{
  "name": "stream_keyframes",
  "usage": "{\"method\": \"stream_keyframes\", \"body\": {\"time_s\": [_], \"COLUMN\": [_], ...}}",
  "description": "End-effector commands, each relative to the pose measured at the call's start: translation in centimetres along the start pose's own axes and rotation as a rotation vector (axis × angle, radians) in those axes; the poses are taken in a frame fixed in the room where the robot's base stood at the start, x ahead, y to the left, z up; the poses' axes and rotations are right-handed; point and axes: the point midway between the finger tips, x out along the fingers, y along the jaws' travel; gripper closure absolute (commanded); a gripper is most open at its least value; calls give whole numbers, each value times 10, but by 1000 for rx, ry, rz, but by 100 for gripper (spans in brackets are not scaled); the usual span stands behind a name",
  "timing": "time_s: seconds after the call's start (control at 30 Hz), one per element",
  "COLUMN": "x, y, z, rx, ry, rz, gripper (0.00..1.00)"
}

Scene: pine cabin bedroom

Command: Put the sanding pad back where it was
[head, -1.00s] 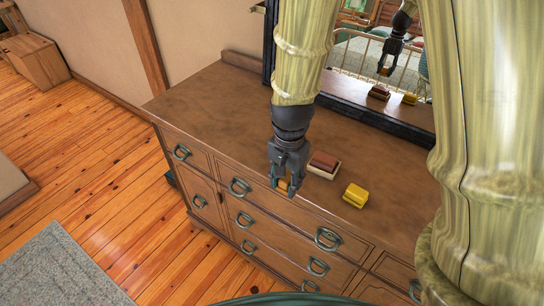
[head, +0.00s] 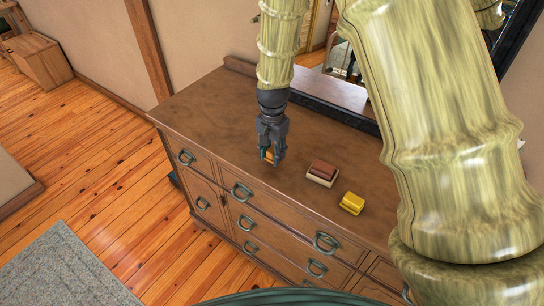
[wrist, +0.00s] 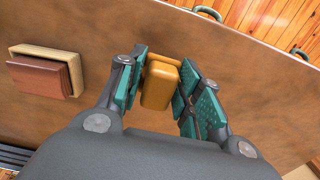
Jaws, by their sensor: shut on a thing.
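The sanding pad, a small ochre-orange block (wrist: 160,82), is between the two teal-padded fingers of my gripper (wrist: 158,90) in the wrist view. My gripper (head: 269,160) is shut on it. In the head view only a small orange patch of the pad (head: 269,155) shows between the dark fingers. The gripper points down over the brown dresser top (head: 215,105), left of the other blocks there. I cannot tell whether the pad touches the wood or hangs just above it.
A red-brown block on a cream base (head: 322,173) lies right of my gripper; it also shows at left in the wrist view (wrist: 42,75). A yellow block (head: 352,203) lies further right. A dark-framed mirror (head: 345,95) stands behind. The dresser top's left part is clear.

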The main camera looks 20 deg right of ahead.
Motion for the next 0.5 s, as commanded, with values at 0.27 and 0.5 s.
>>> {"method": "stream_keyframes", "body": {"time_s": [0.27,0.5], "x": [10,31], "y": [-1,0], "z": [-1,-1], "rx": [0,1], "ry": [-2,-2], "rz": [2,2], "gripper": [91,91]}}
